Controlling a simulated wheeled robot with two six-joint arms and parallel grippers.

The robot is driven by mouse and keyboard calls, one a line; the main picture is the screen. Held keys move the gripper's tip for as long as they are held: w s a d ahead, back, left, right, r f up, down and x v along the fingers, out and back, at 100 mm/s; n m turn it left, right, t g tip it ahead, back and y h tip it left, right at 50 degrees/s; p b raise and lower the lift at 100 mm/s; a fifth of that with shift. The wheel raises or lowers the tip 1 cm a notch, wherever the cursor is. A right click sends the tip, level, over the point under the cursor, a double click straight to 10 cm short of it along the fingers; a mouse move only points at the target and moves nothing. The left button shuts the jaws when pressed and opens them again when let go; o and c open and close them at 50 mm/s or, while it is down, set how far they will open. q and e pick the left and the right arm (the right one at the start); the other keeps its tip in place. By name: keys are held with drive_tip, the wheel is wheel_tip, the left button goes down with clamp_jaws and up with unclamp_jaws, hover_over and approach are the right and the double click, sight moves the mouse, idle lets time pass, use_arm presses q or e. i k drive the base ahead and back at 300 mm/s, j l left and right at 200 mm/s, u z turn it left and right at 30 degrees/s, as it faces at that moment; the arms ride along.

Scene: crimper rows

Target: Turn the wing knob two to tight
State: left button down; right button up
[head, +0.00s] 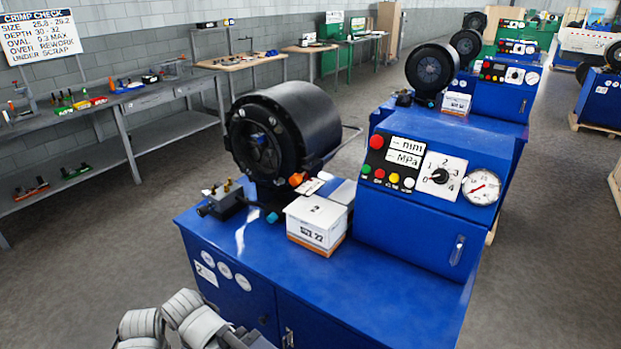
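A black pointer knob (439,176) sits on a white dial plate (441,177) numbered 0 to 4, on the blue crimper's control panel. A small block with brass fittings (228,197) stands on the blue bench top, with a dark knob (203,210) at its left end and a teal end (272,217) at its right. I cannot tell which part is wing knob two, and no "tight" mark is legible. Light grey links of my own arm show at the bottom left. No gripper fingertips are in view.
The black crimper head (283,130) stands behind the block. A white box (318,221) sits on the blue bench top (345,290), whose front right is clear. A pressure gauge (482,187) is right of the dial. A grey workbench (120,105) runs along the wall.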

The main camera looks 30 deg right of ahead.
sight(308, 161)
drive_tip(key=l+z, duration=0.2)
drive_tip(key=z, duration=0.6)
